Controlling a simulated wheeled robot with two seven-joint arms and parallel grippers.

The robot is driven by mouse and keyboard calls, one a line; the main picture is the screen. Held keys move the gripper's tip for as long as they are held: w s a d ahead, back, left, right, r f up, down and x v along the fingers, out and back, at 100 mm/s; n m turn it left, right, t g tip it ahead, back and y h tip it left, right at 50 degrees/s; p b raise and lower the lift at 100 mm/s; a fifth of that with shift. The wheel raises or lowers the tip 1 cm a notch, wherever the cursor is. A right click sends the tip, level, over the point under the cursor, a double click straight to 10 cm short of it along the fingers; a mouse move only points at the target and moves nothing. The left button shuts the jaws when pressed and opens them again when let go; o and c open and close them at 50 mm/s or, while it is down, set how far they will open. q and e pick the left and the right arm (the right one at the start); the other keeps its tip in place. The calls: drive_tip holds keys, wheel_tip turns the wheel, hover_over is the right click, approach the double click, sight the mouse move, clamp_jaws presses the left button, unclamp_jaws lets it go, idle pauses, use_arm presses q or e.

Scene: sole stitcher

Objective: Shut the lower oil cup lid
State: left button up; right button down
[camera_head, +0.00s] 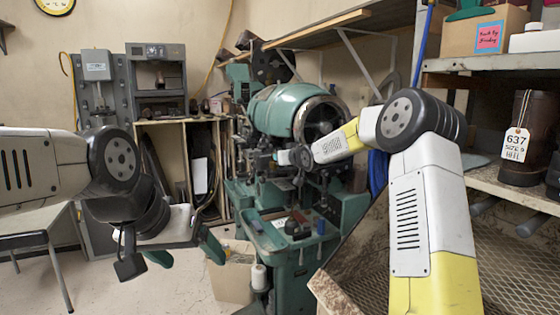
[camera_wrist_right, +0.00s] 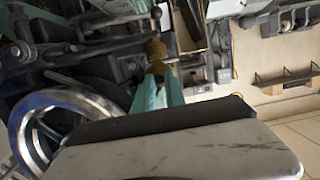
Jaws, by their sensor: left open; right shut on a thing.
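The green sole stitcher (camera_head: 285,110) stands in the middle of the head view. My right arm reaches to its front, and my right gripper (camera_head: 284,158) is small there against the machine. In the right wrist view the right gripper's teal fingers (camera_wrist_right: 158,80) are close together on a small brass-coloured part (camera_wrist_right: 156,50), which looks like an oil cup. I cannot tell its lid apart or see whether it is up or down. My left gripper (camera_head: 188,252) is open and empty at lower left, its teal fingers wide apart, away from the machine.
A handwheel (camera_wrist_right: 60,125) and dark machine parts lie close beside the right gripper. A green tray (camera_head: 285,232) with small items is on the machine's front. A shelf (camera_head: 500,62) and mesh bench (camera_head: 490,255) stand at right. Floor at lower left is clear.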

drive_tip(key=shift+w+a+r+g+h, duration=0.15)
drive_tip(key=shift+w+r+g+h, duration=0.25)
drive_tip(key=shift+g, duration=0.55)
drive_tip(key=shift+w+a+r+g+h, duration=0.15)
drive_tip(key=shift+w+r+g+h, duration=0.2)
drive_tip(key=shift+g, duration=0.6)
drive_tip(key=c, duration=1.4)
unclamp_jaws()
drive_tip(key=shift+s, duration=0.1)
drive_tip(key=v, duration=0.7)
drive_tip(key=shift+s+d+r, duration=0.15)
drive_tip(key=shift+s+r, duration=0.1)
